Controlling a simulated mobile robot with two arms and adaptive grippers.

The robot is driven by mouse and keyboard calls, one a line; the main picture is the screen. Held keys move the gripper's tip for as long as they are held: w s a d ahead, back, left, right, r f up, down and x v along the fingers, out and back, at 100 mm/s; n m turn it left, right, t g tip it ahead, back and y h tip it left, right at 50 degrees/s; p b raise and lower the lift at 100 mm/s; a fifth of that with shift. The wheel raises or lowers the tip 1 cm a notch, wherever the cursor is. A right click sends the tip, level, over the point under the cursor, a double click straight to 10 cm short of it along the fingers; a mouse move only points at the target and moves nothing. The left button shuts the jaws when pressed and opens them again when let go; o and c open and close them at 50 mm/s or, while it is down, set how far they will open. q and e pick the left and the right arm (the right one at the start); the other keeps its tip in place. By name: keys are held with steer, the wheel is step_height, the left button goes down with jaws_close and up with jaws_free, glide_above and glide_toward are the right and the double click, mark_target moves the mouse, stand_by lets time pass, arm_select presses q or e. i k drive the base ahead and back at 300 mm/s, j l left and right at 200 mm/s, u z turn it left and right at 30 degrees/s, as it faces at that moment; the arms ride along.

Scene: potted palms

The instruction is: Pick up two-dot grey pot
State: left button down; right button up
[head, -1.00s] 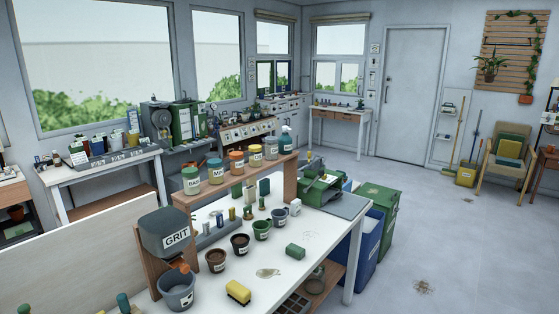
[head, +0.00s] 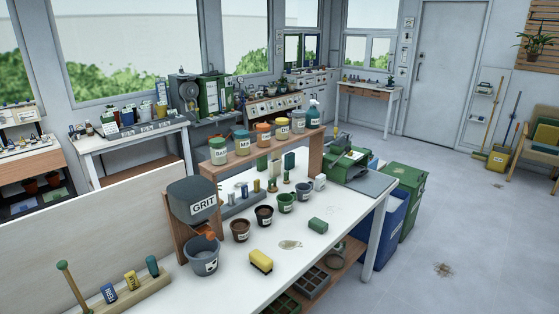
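A small grey pot (head: 303,193) stands on the white workbench (head: 335,262), at the far right end of a row of small pots. A larger grey pot (head: 201,257) with a pale label stands under the grey GRIT hopper (head: 192,203). Both are upright. Dots on either pot are too small to make out. Neither of my grippers shows in the head view.
Brown pots (head: 241,230) and a green pot (head: 286,204) share the row. A shelf of labelled jars (head: 262,150) stands behind. The floor at right (head: 480,230) is open.

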mark_target(201, 254)
steer(key=i+u, duration=0.1)
steer(key=u, duration=0.7)
